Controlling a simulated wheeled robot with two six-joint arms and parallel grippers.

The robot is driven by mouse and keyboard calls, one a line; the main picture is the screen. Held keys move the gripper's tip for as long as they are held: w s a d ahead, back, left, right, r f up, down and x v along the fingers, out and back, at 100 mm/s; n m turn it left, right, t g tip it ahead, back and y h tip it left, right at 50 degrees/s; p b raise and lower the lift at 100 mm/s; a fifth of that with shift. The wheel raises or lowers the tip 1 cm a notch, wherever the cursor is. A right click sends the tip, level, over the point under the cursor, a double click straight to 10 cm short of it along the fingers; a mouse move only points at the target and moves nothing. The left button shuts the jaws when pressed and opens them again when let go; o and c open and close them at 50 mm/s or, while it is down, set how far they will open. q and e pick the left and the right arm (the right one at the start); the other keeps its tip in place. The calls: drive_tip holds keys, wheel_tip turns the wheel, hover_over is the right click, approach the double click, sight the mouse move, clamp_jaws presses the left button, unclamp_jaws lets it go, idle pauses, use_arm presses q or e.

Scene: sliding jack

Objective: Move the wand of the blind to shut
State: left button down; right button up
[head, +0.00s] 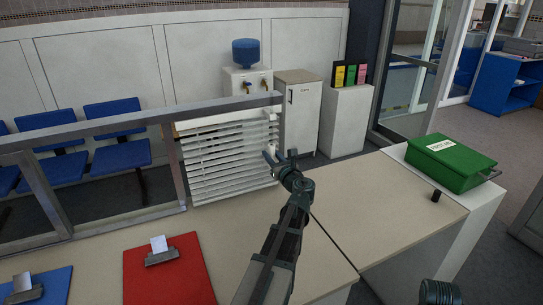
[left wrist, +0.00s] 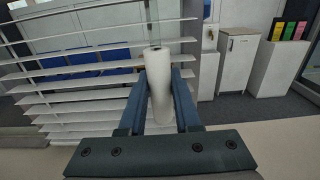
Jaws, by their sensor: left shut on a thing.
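The white blind (head: 225,158) hangs in the metal-framed opening above the counter. Its slats have gaps between them, and blue seats show through in the left wrist view, where the blind (left wrist: 60,85) fills the left side. The wand (left wrist: 160,88) is a thick white cylinder at the blind's right side, with a thin rod above it. My left gripper (head: 279,156) is at the blind's right edge. In the left wrist view its fingers (left wrist: 158,92) are shut on the wand, one on each side.
The beige counter (head: 335,215) is mostly clear. A red clipboard (head: 170,275) and blue clipboard (head: 38,285) lie at the front left. A green binder (head: 450,163) lies on the right, with a small black object (head: 436,196) near it. The metal frame (head: 172,165) borders the blind.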

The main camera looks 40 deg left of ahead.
use_arm(q)
drive_tip(key=shift+f, duration=0.1)
idle(0.8)
wheel_tip(320, 180, down, 7)
drive_tip(key=b, duration=0.7)
drive_tip(key=shift+f+b, duration=0.15)
drive_tip(key=shift+b, duration=0.2)
drive_tip(key=c, duration=0.6)
unclamp_jaws()
drive_tip(key=v, duration=1.4)
